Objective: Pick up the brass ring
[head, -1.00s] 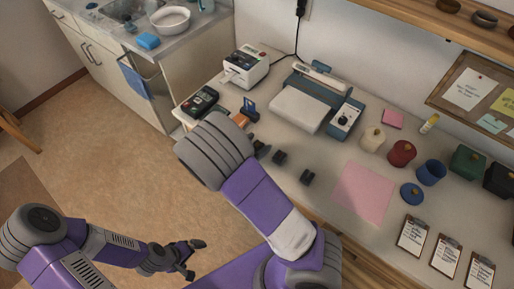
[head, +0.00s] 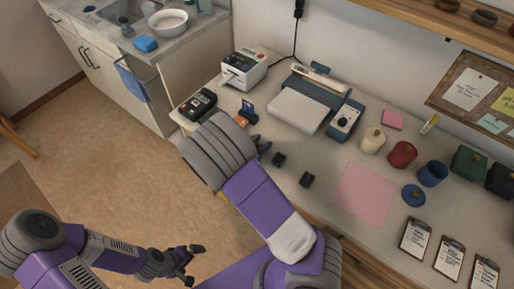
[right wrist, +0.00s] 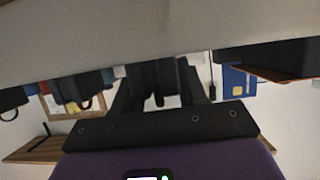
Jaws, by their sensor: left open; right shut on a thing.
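In the right wrist view, upside down, my right gripper (right wrist: 160,84) is closed around a dark piece between its fingers. A small ring-like bit (right wrist: 159,101) shows at its tip; its metal is too dark to tell. Two similar black holders (right wrist: 92,84) with thin brownish rings (right wrist: 86,104) stand to the left in that view. In the head view, black holders (head: 279,160) and (head: 307,180) stand on the counter; my right arm hides most of its gripper's surroundings. My left gripper (head: 194,264) is open and empty over the floor, away from the counter.
The pink sheet's area is clear.

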